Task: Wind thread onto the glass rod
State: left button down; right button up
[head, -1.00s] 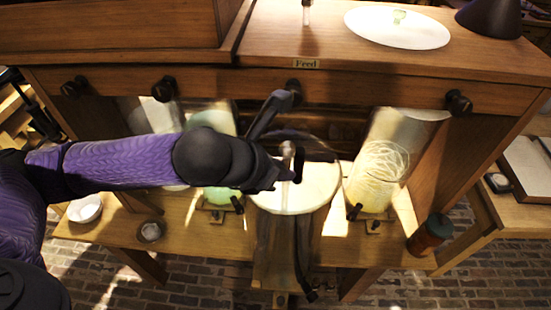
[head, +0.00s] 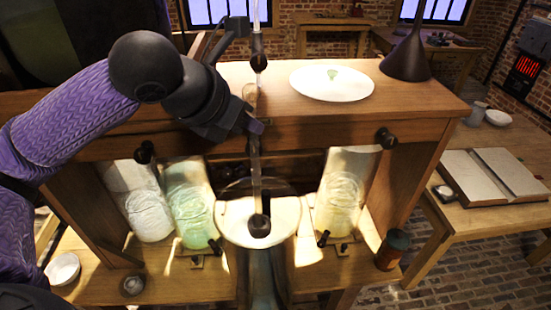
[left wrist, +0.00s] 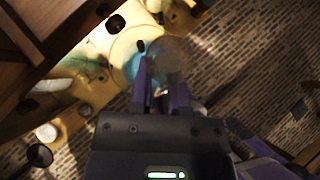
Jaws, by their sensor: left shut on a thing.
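My left gripper (head: 253,124) is in front of the bench's front board and shut on what looks like the glass rod (head: 256,170). The rod is clear and narrow and hangs upright below the fingers. Its dark round lower end (head: 259,226) is over the pale round disc (head: 232,224) in the middle bay. In the left wrist view the fingers (left wrist: 160,95) are close together, with a blurred, translucent round shape beyond them. Pale coiled strands, possibly thread, show in the right glass jar (head: 340,195). I cannot make out any thread on the rod. My right gripper is out of view.
Two more jars, a whitish one (head: 148,214) and a greenish one (head: 191,214), stand left of the disc. A white plate (head: 320,88) and dark funnel (head: 407,60) are on the bench top. A dark spool-like cylinder (head: 392,248) stands at the lower right.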

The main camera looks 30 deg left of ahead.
pick_arm(q)
notch_tip(320, 180, up, 11)
jog(key=p, duration=0.7)
jog(key=shift+r, duration=0.15)
jog(key=shift+a, duration=0.15)
